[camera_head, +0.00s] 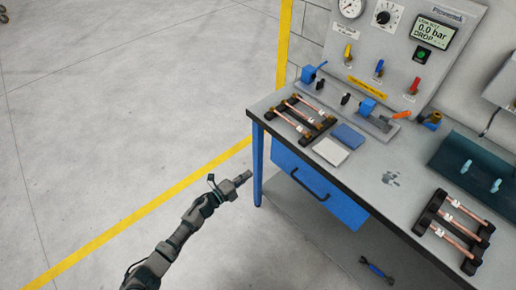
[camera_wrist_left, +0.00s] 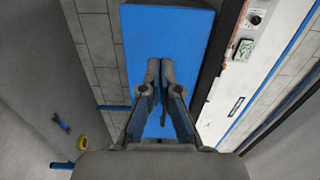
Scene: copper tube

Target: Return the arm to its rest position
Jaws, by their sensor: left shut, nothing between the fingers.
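My left gripper (camera_head: 243,178) is in front of the left end of the workbench, apart from it, over the floor. It is shut and empty. In the left wrist view my left gripper (camera_wrist_left: 159,64) shows its two fingers together against the blue drawer front (camera_wrist_left: 190,25). Copper tubes (camera_head: 297,112) lie on a black rack (camera_head: 277,112) at the left of the bench. More copper tubes (camera_head: 455,228) lie on a second black rack (camera_head: 431,213) at the right. My right gripper is not in view.
The workbench (camera_head: 360,180) has a blue drawer (camera_head: 325,195) below its top. A gauge panel (camera_head: 415,60) stands behind. White and blue pads (camera_head: 330,151) lie on the bench. A blue-ended tool (camera_head: 376,270) lies below. Open floor (camera_head: 110,110) with yellow lines lies to the left.

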